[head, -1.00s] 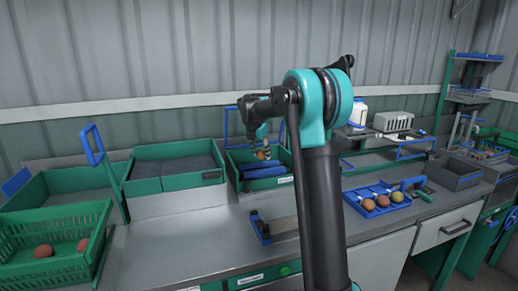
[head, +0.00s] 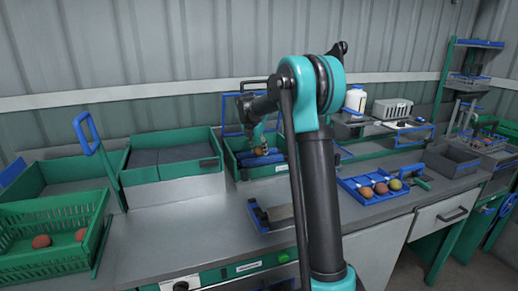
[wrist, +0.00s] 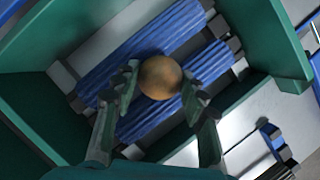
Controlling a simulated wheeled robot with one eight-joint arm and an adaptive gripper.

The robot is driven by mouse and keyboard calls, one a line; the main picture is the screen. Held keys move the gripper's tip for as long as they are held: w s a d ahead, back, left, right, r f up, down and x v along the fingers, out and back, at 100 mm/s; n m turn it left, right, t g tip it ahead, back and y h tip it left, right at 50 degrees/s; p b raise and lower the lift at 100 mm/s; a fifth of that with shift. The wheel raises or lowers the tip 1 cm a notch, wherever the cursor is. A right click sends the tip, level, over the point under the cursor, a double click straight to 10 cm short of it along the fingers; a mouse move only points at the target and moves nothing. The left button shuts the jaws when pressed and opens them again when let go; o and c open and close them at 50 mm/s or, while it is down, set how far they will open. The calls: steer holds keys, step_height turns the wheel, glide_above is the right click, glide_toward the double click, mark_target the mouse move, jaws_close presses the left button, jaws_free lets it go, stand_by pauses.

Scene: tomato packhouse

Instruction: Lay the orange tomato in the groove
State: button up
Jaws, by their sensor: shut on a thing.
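The orange tomato (wrist: 160,77) is between the fingertips of my gripper (wrist: 158,88) in the wrist view. My gripper is shut on it, over the green-walled box with blue ribbed rollers. The groove (wrist: 165,62) runs between the two blue rollers, and the tomato covers part of it. In the head view the tomato (head: 262,151) shows small under my gripper (head: 262,148), close above the blue rollers (head: 262,160). I cannot tell whether the tomato touches the rollers.
A green crate (head: 50,255) with two red tomatoes stands at the left. A green box with grey pads (head: 175,135) stands left of the roller box. A blue tray (head: 350,185) with several tomatoes lies to the right. The bench front (head: 200,225) is mostly clear.

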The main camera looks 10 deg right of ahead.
steer(key=shift+f, duration=0.15)
stand_by(0.4)
steer(key=o, duration=0.9)
steer(key=c, duration=0.4)
steer(key=shift+o, duration=0.2)
steer(key=shift+r, duration=3.5)
steer(key=shift+s, duration=0.1)
